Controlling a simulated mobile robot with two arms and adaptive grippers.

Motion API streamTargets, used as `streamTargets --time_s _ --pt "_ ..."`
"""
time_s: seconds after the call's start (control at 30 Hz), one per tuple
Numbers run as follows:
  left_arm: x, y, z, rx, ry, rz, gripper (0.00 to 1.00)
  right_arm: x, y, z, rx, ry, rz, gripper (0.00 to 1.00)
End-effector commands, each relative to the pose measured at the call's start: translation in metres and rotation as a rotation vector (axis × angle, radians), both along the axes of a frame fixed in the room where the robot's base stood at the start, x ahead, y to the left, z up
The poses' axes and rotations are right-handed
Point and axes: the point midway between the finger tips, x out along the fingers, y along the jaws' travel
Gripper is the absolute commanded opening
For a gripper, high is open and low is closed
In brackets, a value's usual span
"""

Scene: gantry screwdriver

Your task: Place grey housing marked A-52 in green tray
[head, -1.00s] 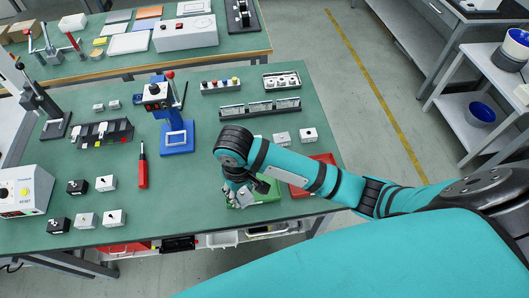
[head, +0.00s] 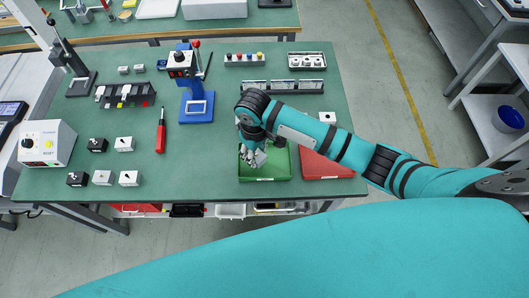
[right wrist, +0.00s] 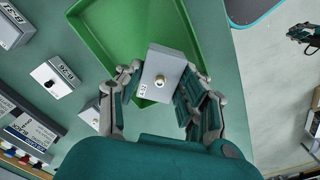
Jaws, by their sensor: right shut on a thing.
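My right gripper (head: 250,150) is over the left part of the green tray (head: 266,180). It is shut on a grey housing (head: 261,157). In the right wrist view the grey housing (right wrist: 160,72) is tilted between the two fingers of the gripper (right wrist: 163,85), with a round brass-coloured fitting and a small label too small to read surely. The green tray (right wrist: 98,45) lies behind it; I see no other housing in the tray. Whether the housing touches the tray floor I cannot tell. A dark gripper, seemingly my left one (right wrist: 305,36), shows at the right wrist view's edge.
A red tray (head: 325,165) stands right of the green one. Several light and dark housings (head: 128,178) stand at the table's front left. A blue press (head: 196,105) and a red screwdriver (head: 161,132) are further left. Another light housing (right wrist: 55,76) is near the tray.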

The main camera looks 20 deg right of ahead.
Motion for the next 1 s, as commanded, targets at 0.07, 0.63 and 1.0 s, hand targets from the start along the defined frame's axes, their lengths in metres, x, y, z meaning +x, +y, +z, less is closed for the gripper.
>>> streamTargets --time_s 0.07,0.63,1.0 --pt "0.000 -0.001 0.003 -0.002 0.000 -0.001 0.00 0.000 -0.009 0.000 0.000 0.001 -0.001 0.02" --pt "-0.002 -0.002 0.012 -0.001 0.003 0.001 0.00 0.001 -0.026 -0.038 0.000 -0.001 0.000 0.02" --pt "-0.002 -0.001 0.011 -0.001 0.003 0.003 0.00 0.001 -0.026 -0.040 0.000 -0.001 0.000 0.53"
